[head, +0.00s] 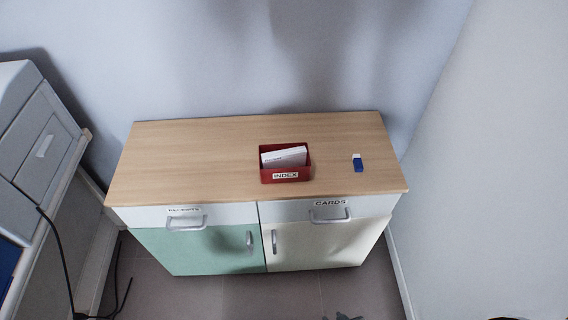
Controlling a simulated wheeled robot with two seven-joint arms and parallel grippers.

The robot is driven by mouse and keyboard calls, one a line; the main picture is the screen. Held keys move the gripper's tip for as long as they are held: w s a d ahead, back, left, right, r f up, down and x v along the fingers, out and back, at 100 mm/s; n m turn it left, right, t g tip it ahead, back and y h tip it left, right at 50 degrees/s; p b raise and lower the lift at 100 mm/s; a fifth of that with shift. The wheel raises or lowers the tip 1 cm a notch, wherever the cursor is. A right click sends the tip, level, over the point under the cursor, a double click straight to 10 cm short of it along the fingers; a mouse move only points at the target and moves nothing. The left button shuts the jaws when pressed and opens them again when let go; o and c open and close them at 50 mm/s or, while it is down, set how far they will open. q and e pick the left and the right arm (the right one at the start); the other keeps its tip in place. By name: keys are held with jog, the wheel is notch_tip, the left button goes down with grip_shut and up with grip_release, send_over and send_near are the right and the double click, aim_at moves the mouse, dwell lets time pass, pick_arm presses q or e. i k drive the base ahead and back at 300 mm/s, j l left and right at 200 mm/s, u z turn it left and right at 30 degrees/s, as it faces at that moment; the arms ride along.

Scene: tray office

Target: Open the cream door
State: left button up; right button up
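The cream door (325,246) is the lower right front of a wood-topped cabinet (215,150) in the head view. It looks closed, flush with the cabinet front. Its vertical grey handle (274,242) is near the door's left edge. A drawer (370,208) labelled CARDS, with a horizontal handle, is shut just above it. Neither of my grippers can be made out in this view.
A mint green door (195,250) is shut beside the cream one, its handle (249,241) close to the cream door's handle. A red INDEX box (285,175) and a blue-and-white eraser (357,163) sit on top. A wall stands close at right.

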aim_at(321, 253)
jog(key=z, duration=0.7)
